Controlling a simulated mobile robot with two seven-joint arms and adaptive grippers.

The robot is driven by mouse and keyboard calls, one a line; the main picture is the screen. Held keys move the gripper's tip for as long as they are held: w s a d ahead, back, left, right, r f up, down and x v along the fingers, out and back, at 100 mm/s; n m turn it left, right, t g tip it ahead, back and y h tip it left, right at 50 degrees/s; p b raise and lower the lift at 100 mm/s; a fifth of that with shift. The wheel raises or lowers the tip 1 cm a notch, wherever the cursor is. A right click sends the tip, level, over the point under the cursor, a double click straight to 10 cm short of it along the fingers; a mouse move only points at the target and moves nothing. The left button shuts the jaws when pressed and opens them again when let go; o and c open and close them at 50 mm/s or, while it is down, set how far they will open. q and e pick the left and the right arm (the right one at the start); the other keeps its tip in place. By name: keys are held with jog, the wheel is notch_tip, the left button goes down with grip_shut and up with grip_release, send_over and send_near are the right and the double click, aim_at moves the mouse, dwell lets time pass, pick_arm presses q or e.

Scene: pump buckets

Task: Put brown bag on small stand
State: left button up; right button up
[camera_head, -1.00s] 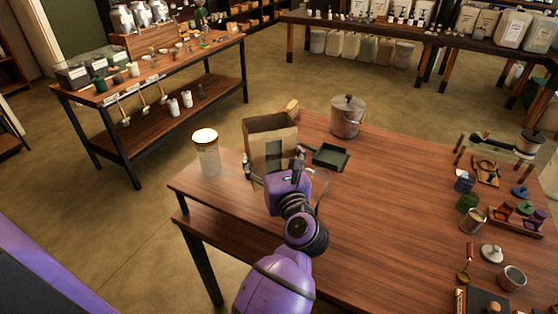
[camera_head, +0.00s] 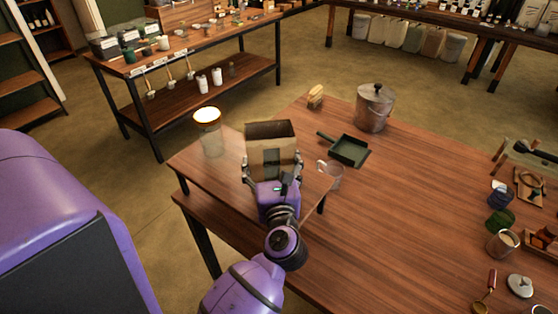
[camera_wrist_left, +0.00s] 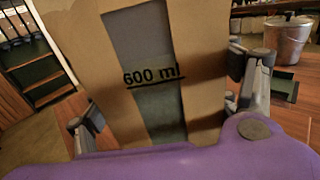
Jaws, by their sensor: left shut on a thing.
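The open-topped brown bag (camera_head: 257,146) stands upright in my left gripper (camera_head: 272,170), with one finger on each side. In the left wrist view, the bag (camera_wrist_left: 85,35) fills the middle and shows a dark strip marked "600 ml". The left gripper (camera_wrist_left: 168,95) is shut on it. The bag is over this stand in the picture. Its base is hidden by my gripper, so I cannot tell whether it touches. My right gripper is not in view.
The table's middle (camera_head: 400,220) is clear.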

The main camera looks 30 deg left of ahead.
pick_arm(q)
jog(key=shift+a+r, duration=0.1)
jog(key=shift+r, duration=0.1)
jog(key=shift+a, duration=0.15)
jog(key=shift+a+f, duration=0.1)
jog(key=shift+f, duration=0.2)
jog(key=o, duration=1.4)
jog(key=shift+o, duration=1.3)
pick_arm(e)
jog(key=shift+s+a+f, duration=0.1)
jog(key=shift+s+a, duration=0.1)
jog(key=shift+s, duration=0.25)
